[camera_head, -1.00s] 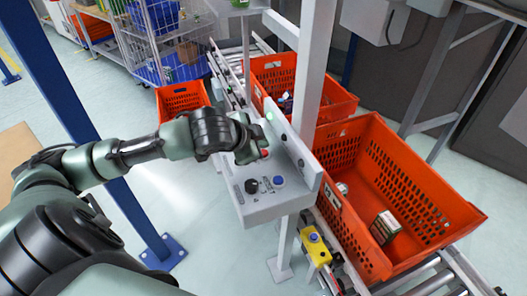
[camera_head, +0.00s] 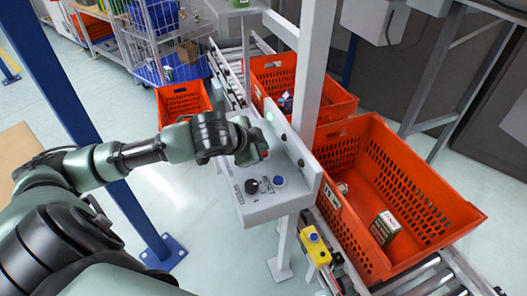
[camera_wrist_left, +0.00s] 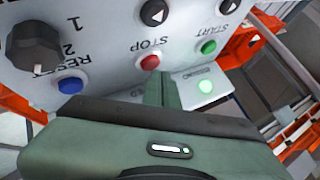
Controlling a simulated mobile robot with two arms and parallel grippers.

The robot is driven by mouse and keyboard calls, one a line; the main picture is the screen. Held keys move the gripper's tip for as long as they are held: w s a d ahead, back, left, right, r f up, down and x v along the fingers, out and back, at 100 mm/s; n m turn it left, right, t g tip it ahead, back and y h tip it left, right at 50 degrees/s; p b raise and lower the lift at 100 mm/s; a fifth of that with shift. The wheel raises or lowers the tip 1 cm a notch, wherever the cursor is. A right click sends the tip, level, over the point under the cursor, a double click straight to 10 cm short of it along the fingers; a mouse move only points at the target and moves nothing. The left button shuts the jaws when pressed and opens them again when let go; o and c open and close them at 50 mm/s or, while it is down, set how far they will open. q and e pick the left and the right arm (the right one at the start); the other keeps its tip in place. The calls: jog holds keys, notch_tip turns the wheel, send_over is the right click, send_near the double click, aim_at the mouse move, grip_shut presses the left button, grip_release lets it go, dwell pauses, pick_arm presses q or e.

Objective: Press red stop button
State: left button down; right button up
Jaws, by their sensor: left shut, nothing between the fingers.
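The red stop button (camera_wrist_left: 150,62) sits on the light grey control panel (camera_wrist_left: 110,30), under the word STOP in the wrist view. In the head view a bit of the red button (camera_head: 264,154) shows beside my left gripper (camera_head: 250,150), which hides part of the panel (camera_head: 262,210). My left gripper (camera_wrist_left: 162,88) is shut and empty, its fingertips very close to the red button's edge. I cannot tell whether they touch it. My right gripper is not in view.
A green start button (camera_wrist_left: 208,47), a blue reset button (camera_wrist_left: 70,84) and a black knob (camera_wrist_left: 34,45) share the panel. Orange totes (camera_head: 375,150) stand on the conveyor behind it. A grey post (camera_head: 312,75) rises beside the panel.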

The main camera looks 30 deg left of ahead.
pick_arm(q)
jog(key=shift+f, duration=0.5)
dwell(0.7)
jog(key=shift+r+p, duration=0.9)
jog(key=shift+p, duration=0.2)
notch_tip(320, 180, up, 5)
jog(key=p, duration=0.5)
jog(key=shift+p, duration=0.35)
